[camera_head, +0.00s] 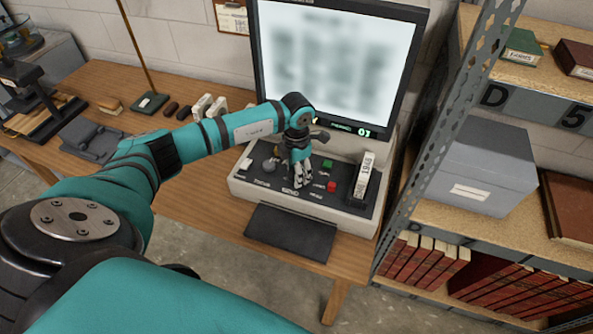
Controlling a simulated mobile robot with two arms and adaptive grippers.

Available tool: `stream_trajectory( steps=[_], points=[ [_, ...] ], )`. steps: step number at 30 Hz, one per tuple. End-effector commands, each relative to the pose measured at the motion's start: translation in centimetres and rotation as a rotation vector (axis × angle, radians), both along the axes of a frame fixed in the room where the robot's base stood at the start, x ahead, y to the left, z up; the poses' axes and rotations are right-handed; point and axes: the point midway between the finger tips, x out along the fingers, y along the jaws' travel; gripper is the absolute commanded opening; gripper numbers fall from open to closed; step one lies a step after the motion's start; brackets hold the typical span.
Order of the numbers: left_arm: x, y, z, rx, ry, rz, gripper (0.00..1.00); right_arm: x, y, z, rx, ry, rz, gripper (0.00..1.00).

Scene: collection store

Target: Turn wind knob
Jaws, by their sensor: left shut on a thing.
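My left gripper (301,181) points down onto the middle of this panel. Its fingers are closed around a knob there, which they almost wholly hide, so its turn angle cannot be told. A small label lies just in front of the fingers, too small to read surely. A grey round knob (269,164) sits left of the fingers, and a green button (327,163) and a red button (331,187) sit to the right. My right gripper is not in view.
A white box (363,177) labelled 1948 stands at the panel's right end. A dark flat pad (290,233) lies before the machine. A metal shelf post (447,130) rises close on the right. Small items lie on the wooden table (185,190) at left.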

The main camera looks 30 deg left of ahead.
Motion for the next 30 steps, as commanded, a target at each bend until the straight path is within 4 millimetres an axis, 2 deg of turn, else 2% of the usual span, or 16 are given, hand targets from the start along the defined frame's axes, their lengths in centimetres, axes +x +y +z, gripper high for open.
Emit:
stream_trajectory(
  steps=[11, 30],
  points=[
    [0.1, 0.1, -0.3, 0.002, -0.003, -0.13, 0.13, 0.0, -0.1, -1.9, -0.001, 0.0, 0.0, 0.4],
    [0.0, -0.1, -0.3, 0.002, -0.004, -0.715, 0.13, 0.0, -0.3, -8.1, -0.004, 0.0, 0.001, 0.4]
  ],
)
